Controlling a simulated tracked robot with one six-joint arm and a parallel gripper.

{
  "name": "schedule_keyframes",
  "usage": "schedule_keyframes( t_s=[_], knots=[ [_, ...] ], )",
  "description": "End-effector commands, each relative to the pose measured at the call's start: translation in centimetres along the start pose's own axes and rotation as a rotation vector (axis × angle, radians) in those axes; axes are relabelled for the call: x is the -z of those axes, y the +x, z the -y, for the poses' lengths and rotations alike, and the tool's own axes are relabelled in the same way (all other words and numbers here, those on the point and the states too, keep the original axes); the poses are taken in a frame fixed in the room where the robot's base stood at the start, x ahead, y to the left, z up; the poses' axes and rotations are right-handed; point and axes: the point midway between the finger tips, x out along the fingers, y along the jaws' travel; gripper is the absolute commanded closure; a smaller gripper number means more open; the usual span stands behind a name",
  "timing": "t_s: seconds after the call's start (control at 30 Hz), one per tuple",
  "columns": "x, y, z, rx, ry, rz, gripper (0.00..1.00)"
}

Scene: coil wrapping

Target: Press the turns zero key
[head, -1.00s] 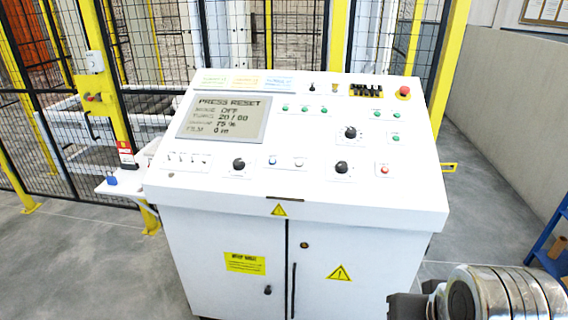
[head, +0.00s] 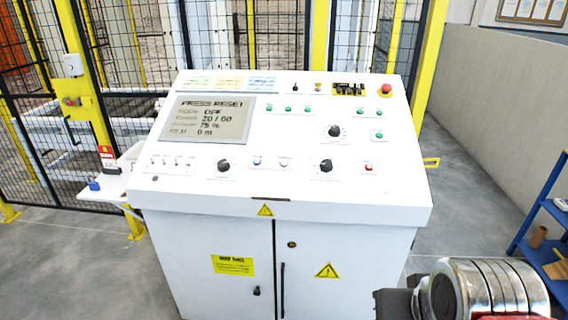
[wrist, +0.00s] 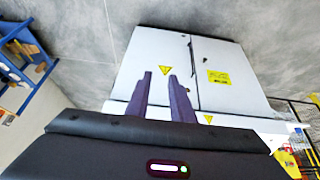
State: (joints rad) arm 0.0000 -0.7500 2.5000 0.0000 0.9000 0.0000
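The white control console (head: 300,200) stands ahead, its sloped panel carrying a display (head: 205,119) that reads PRESS RESET, mode OFF, 20 / 00 and 75 %. A blue button (head: 257,161) and a white button (head: 284,162) sit between two black knobs on the lower panel. The key labels are too small to read, so I cannot tell which is the turns zero key. In the wrist view, my gripper (wrist: 160,76) has its two dark fingers apart, with nothing between them, in front of the console's cabinet doors. The head view does not show the fingers.
Several green buttons (head: 288,109) and a red emergency stop (head: 386,90) are higher on the panel. Yellow-posted mesh fencing (head: 100,110) stands behind and left. A blue shelf (head: 540,215) is at right. Grey floor (head: 465,210) is clear between console and shelf.

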Motion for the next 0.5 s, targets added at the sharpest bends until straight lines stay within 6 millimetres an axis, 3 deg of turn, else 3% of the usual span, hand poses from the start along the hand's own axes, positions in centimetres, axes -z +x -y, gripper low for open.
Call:
schedule_keyframes(
  t_s=[0.27, 0.5],
  knots=[
    [0.00, 0.00, 0.00, 0.000, 0.000, 0.000, 0.99],
    [0.00, 0.00, 0.00, 0.000, 0.000, 0.000, 1.00]
  ],
)
